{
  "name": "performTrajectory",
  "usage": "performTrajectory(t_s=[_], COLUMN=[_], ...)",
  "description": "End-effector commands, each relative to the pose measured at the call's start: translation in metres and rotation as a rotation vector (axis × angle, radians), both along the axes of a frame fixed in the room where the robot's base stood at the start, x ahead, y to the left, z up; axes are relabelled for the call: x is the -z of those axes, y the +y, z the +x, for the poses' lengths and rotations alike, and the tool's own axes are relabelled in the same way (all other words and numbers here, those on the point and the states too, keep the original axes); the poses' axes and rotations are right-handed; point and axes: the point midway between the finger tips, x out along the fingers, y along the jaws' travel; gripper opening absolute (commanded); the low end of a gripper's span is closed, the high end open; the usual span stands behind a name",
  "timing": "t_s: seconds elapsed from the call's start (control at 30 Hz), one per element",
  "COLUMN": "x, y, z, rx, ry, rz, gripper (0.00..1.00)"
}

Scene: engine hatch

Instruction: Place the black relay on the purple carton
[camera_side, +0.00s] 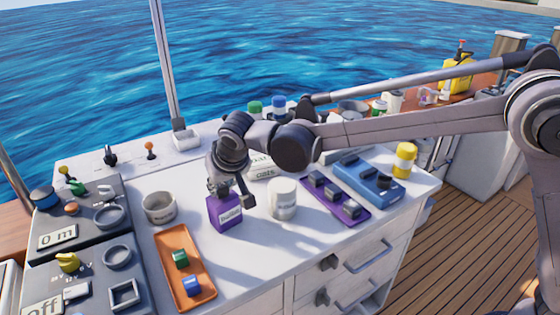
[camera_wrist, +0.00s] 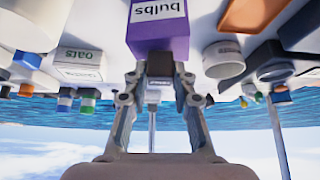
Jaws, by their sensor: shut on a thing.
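The purple carton (camera_side: 225,213) stands upright on the white worktop, left of the white canister. In the wrist view the carton (camera_wrist: 158,40) appears upside down, with a "bulbs" label. My gripper (camera_side: 233,194) is at the carton's top in the side view. In the wrist view my gripper (camera_wrist: 160,80) is shut on a black relay (camera_wrist: 160,67), which sits between the fingertips against the carton's top end. I cannot tell whether the relay touches the carton. In the side view my fingers mostly hide the held relay.
A purple tray (camera_side: 357,217) holds several dark relays, beside a blue case (camera_side: 368,180). A white canister (camera_side: 282,199) stands close right of the carton. An orange tray (camera_side: 170,240) with a green and a blue block lies front left. A grey bowl (camera_side: 159,207) stands left.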

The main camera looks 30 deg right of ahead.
Motion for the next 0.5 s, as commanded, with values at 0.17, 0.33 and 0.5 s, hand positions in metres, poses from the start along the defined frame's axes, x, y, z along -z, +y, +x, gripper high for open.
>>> performTrajectory(t_s=[0.17, 0.33, 0.5], x=[0.0024, 0.0036, 0.0051], y=[-0.0002, -0.0002, -0.0002], z=[0.0001, 0.0002, 0.0002], rx=[0.000, 0.000, 0.000], ry=[0.000, 0.000, 0.000], rz=[0.000, 0.000, 0.000], gripper=[0.00, 0.00, 0.48])
